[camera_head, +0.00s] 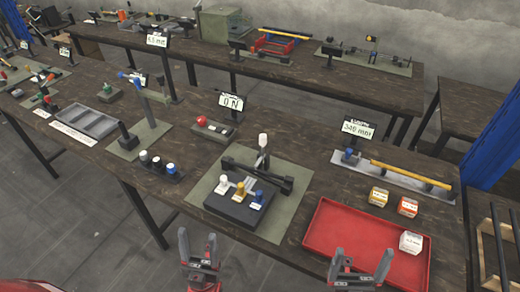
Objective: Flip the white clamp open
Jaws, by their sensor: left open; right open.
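A white clamp (222,184) sits at the left end of a black block (233,212) on a green mat (285,221). A yellow clamp (240,189) and a blue clamp (258,199) stand beside it in a row. The picture is too small to tell whether the white clamp is open or closed. My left gripper (197,241) is open and empty, below the block in the picture, apart from the clamps. My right gripper (362,262) is open and empty, at the lower right by the red tray (318,224).
A black bar with an upright white-tipped lever (262,141) stands right behind the block. The red tray holds a white box (411,242). Yellow (378,196) and orange (407,207) boxes stand behind it. A stand with several knobs (158,167) is to the left.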

